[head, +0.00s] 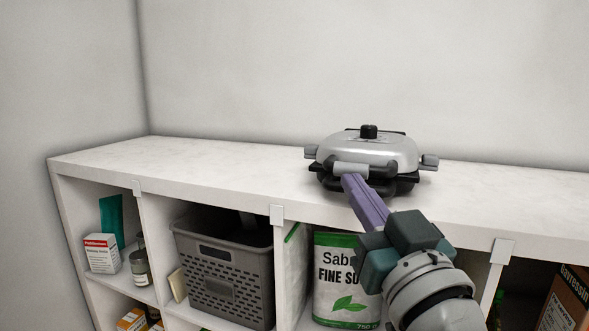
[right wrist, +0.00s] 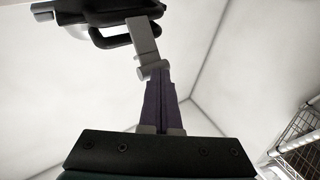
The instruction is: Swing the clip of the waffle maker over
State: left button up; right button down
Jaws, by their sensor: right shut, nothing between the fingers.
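The waffle maker (head: 372,152) sits closed on the white shelf top, with a silver lid and black base. Its grey clip (head: 351,170) is at the front, beside the black handle. In the right wrist view the clip (right wrist: 142,42) hangs in front of the black handle (right wrist: 108,41). My right gripper (head: 348,181) is shut, its purple fingers together with nothing between them. Its tips are at the lower end of the clip and appear to touch it; in the right wrist view the fingertips (right wrist: 158,76) lie just below the clip's end. My left gripper is out of view.
The white shelf unit (head: 230,172) has a clear top to the left of the waffle maker. Its compartments hold a grey basket (head: 226,275), a sugar bag (head: 346,285) and boxes. A wall stands close behind. A wire rack (right wrist: 300,140) shows at right in the wrist view.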

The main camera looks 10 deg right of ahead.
jog(key=shift+w+d+r, duration=0.25)
jog(key=shift+w+r, duration=0.1)
jog(key=shift+r, duration=0.2)
